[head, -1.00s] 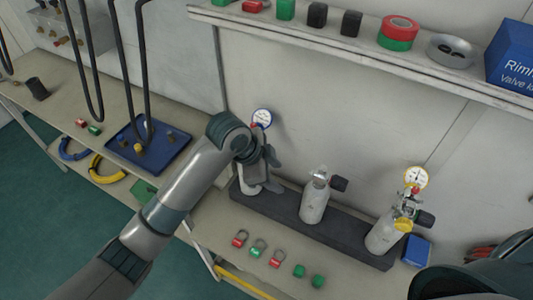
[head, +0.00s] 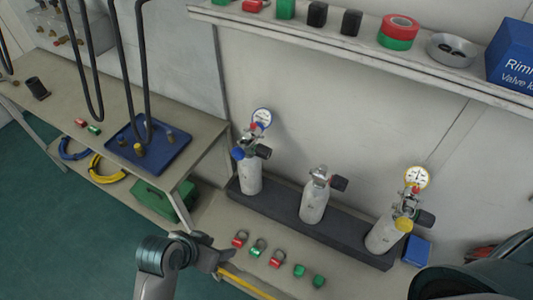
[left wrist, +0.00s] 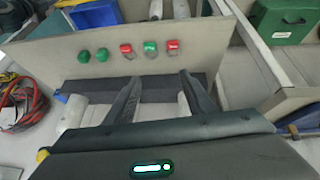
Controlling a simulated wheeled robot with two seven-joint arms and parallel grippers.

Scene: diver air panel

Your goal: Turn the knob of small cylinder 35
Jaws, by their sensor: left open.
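Three small grey cylinders stand in a dark rack (head: 280,213) along the wall. The left cylinder (head: 250,177) carries a blue-rimmed gauge (head: 262,117), a blue part and a black knob (head: 263,152). The middle cylinder (head: 314,206) has a bare valve with a black knob (head: 340,184). The right cylinder (head: 383,237) carries a yellow-rimmed gauge (head: 416,177) and a black knob (head: 425,219). I cannot read which one is 35. My left gripper (head: 224,259) is open and empty by the bench's front edge, apart from the cylinders; its fingers show in the left wrist view (left wrist: 158,86). My right gripper is out of view.
Several red and green padlocks and tags (head: 257,248) lie on the bench before the rack. A blue tray (head: 148,147) sits on the left table. A shelf (head: 340,50) with tapes and a blue box (head: 512,60) runs above. A green case (head: 163,200) lies lower left.

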